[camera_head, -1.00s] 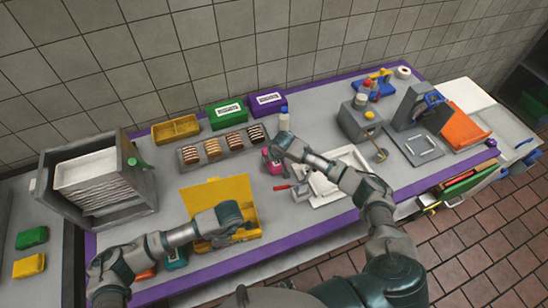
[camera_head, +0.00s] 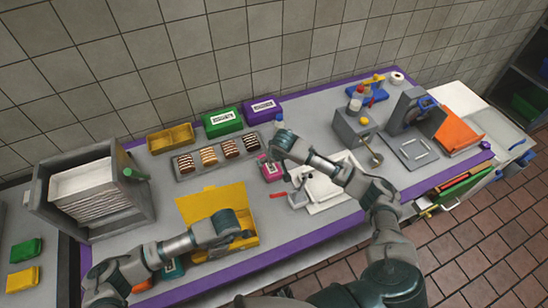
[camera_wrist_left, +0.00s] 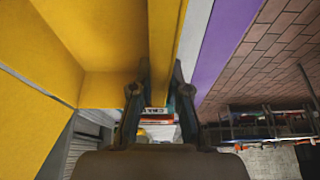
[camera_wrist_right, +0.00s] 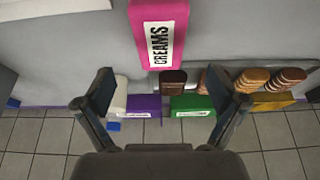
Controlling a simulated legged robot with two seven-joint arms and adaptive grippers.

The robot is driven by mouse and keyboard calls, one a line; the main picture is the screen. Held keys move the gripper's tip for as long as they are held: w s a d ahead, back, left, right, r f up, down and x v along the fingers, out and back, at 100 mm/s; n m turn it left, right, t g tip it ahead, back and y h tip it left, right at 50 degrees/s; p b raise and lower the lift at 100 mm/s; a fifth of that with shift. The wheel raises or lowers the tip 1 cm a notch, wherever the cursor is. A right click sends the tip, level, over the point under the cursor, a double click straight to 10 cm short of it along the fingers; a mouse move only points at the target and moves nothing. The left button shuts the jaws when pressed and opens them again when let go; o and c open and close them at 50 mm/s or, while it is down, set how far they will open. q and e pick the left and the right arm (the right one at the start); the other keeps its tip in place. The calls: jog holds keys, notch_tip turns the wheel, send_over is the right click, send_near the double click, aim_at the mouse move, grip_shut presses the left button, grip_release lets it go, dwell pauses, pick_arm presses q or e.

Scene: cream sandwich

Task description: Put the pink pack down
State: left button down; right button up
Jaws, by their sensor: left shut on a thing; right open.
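The pink pack (camera_head: 271,170) lies on the grey table, beside the end of my right arm. In the right wrist view the pink pack (camera_wrist_right: 158,35), with its "CREAMS" label, shows whole beyond the fingertips and apart from them. My right gripper (camera_wrist_right: 163,90) is open, with nothing between its fingers; in the head view it (camera_head: 278,146) is seen from above and its fingers are hard to make out. My left gripper (camera_wrist_left: 159,75) is shut on the wall of the yellow box (camera_wrist_left: 163,40). This open yellow box (camera_head: 212,200) stands at the table's front.
A tray of cookies (camera_head: 218,155) lies behind the pack, with green (camera_head: 222,121) and purple (camera_head: 262,110) boxes beyond. A white tray (camera_head: 325,190) and a red-handled tool (camera_head: 279,195) lie to the right. A grey rack (camera_head: 95,195) stands left. Bare table lies left of the pack.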

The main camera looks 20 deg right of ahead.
aim_at(271, 166)
jog(key=shift+o, duration=0.5)
jog(key=v, duration=0.3)
jog(key=shift+r, duration=0.35)
jog(key=x, duration=0.6)
jog(key=shift+w+d+f, duration=0.1)
jog(key=shift+w+f, duration=0.05)
jog(key=shift+f, duration=0.05)
jog(key=x, duration=0.2)
jog(key=s+x, duration=0.1)
jog(key=x, duration=0.1)
jog(key=shift+w+f, duration=0.15)
jog(key=shift+f, duration=0.25)
jog(key=shift+w+f, duration=0.2)
jog(key=shift+f, duration=0.2)
jog(key=c, duration=1.4)
notch_tip(271, 166, up, 10)
jog(key=shift+r, duration=0.1)
